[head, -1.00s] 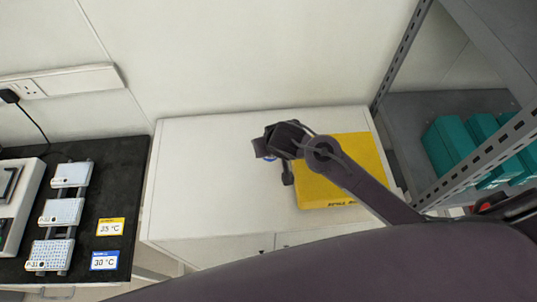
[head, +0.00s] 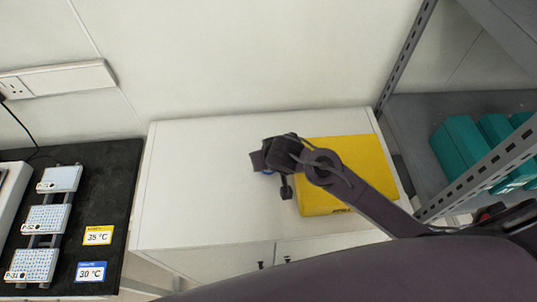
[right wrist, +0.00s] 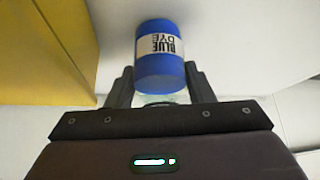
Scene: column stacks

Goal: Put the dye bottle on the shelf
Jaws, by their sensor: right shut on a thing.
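The dye bottle (right wrist: 160,62) is blue with a white label reading "BLUE DYE". In the right wrist view it sits between the two fingers of my right gripper (right wrist: 160,85), which is shut on it. The grey metal shelf (head: 415,115) stands at the right, away from the gripper. My left gripper is out of view.
A yellow box (head: 365,160) lies on the white cabinet (head: 190,190), partly behind my right arm. Teal boxes (head: 461,147) fill part of the shelf, behind its slotted upright. A black counter (head: 110,180) with white plates and temperature cards is at the left. The cabinet's left part is clear.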

